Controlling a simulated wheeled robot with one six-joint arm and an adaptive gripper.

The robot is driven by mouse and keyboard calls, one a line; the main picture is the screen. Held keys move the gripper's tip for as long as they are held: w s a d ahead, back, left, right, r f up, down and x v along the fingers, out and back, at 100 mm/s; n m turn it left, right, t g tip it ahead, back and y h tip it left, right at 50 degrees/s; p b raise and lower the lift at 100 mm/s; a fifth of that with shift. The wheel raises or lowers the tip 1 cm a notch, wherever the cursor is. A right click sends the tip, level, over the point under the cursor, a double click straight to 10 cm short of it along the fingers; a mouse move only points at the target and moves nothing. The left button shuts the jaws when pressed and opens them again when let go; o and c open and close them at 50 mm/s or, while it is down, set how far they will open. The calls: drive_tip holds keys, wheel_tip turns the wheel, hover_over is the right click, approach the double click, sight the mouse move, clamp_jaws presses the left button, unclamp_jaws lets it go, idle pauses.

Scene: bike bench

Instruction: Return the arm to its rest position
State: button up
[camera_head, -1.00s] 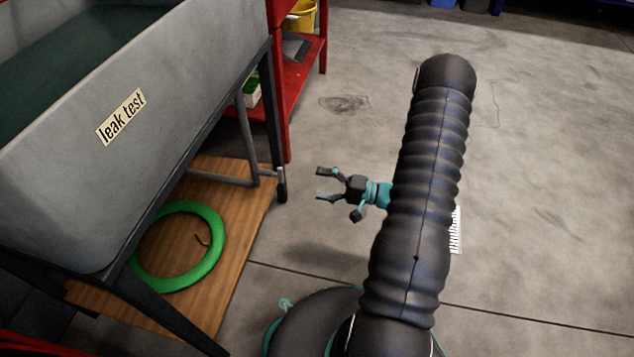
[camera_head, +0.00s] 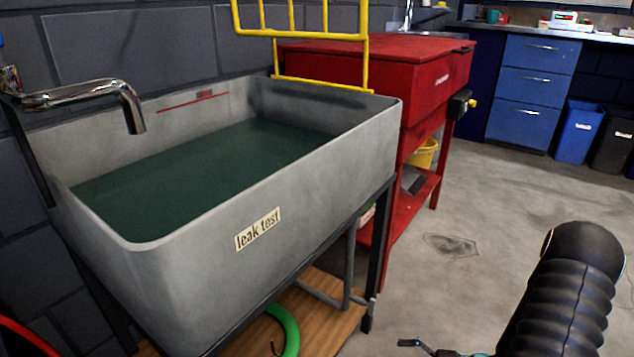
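My arm shows at the lower right of the head view as a black ribbed sleeve. My gripper (camera_head: 420,347) is at the bottom edge, to the left of the sleeve, and mostly cut off. One dark finger shows, so I cannot tell how far apart the fingers are. Nothing is seen in the visible part. The gripper is over the floor, to the right of the sink stand and apart from it.
A grey "leak test" sink (camera_head: 330,190) with dark green water stands at left, under a chrome tap (camera_head: 85,95). A green ring (camera_head: 287,328) lies on the wooden board (camera_head: 335,318) below. A red cabinet (camera_head: 425,85) stands behind. Concrete floor at right is clear.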

drive_tip(key=s+r+n+g+h+p, duration=0.25)
drive_tip(key=s+r+h, duration=0.25)
drive_tip(key=r, duration=0.4)
drive_tip(key=s+r+n+g+h+p, duration=0.2)
drive_tip(key=s+r+g+h, duration=0.25)
drive_tip(key=r, duration=0.55)
drive_tip(key=s+a+r+n+t+h+p, duration=0.2)
drive_tip(key=r+n+t+p, duration=0.1)
drive_tip(key=r, duration=0.9)
drive_tip(key=s+a+r+n+t+h+p, duration=0.2)
drive_tip(key=r+t, duration=0.3)
drive_tip(key=r, duration=0.7)
drive_tip(key=shift+s+a+r+n+h+p, duration=0.15)
drive_tip(key=shift+a+r+n+h+p, duration=0.2)
drive_tip(key=shift+a+n+h+p, duration=0.25)
